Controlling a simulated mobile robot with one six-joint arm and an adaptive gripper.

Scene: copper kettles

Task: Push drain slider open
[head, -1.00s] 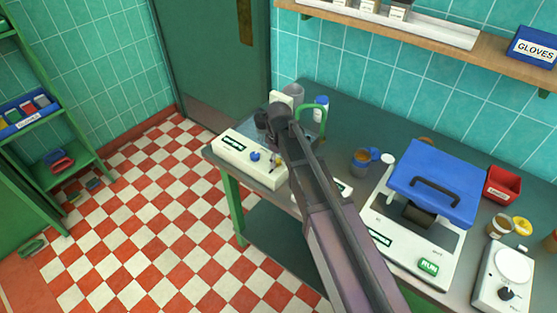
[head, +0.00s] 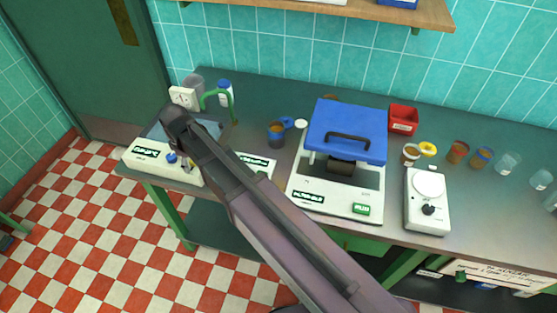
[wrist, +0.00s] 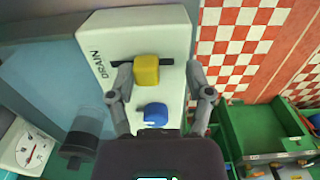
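The drain slider is a yellow knob (wrist: 146,69) on a black slot in a white panel (wrist: 178,28) marked DRAIN. It sits near the middle of the slot. A round blue knob (wrist: 153,114) is below it. My gripper (wrist: 159,72) is open, with one finger on each side of the yellow knob and gaps between; whether it is above the panel or level with the knob is hard to tell. In the head view the white panel (head: 140,156) is at the table's left front, with the blue knob (head: 171,158) showing; my arm hides the yellow knob.
A white dial box (head: 183,97), a grey cup (head: 194,82) and a green hoop (head: 231,103) stand behind the panel. To the right are a mug (head: 276,134), a blue-lidded machine (head: 345,125), a red bin (head: 403,119) and a small scale (head: 428,205). Checkered floor lies in front.

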